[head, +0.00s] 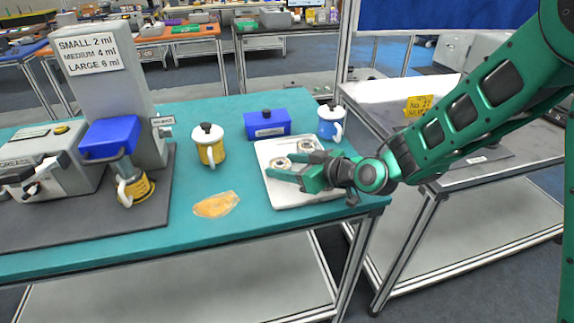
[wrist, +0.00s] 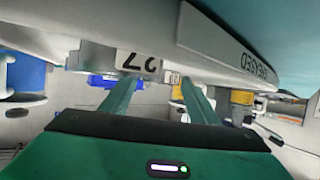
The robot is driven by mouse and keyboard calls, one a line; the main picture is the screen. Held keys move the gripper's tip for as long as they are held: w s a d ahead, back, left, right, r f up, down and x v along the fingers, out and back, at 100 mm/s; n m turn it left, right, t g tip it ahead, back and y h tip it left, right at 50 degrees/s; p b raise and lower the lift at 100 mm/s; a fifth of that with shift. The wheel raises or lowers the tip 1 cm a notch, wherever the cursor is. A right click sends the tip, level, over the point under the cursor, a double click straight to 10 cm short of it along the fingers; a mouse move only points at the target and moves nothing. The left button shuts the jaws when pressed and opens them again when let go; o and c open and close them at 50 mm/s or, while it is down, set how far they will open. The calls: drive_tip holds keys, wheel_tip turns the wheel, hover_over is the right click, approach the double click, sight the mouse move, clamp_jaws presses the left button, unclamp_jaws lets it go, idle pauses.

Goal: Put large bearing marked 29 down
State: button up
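My gripper (head: 279,165) reaches in from the right, low over the white tray (head: 302,201). Two pale ring-shaped bearings lie on the tray: one near my fingertips (head: 281,162) and one farther back (head: 306,146). No number on them is readable in the head view, so I cannot tell which is 29. In the wrist view the two green fingers (wrist: 161,90) stand apart, with background visible between them and nothing clearly held. Lettering like GREASED (wrist: 255,60) is upside down on a pale edge.
A blue box (head: 267,125) and a blue-and-white mug (head: 331,122) stand behind the tray. A yellow pot (head: 208,147) and an orange patch (head: 216,205) are to its left. The grease machine (head: 110,100) fills the left. A grey table (head: 470,185) adjoins right.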

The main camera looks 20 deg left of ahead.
drive_tip(key=shift+d+r, duration=0.1)
drive_tip(key=shift+r, duration=0.05)
drive_tip(key=v, duration=1.1)
drive_tip(key=shift+s+d+r, duration=0.1)
drive_tip(key=shift+s+d, duration=0.15)
drive_tip(key=shift+d, duration=0.1)
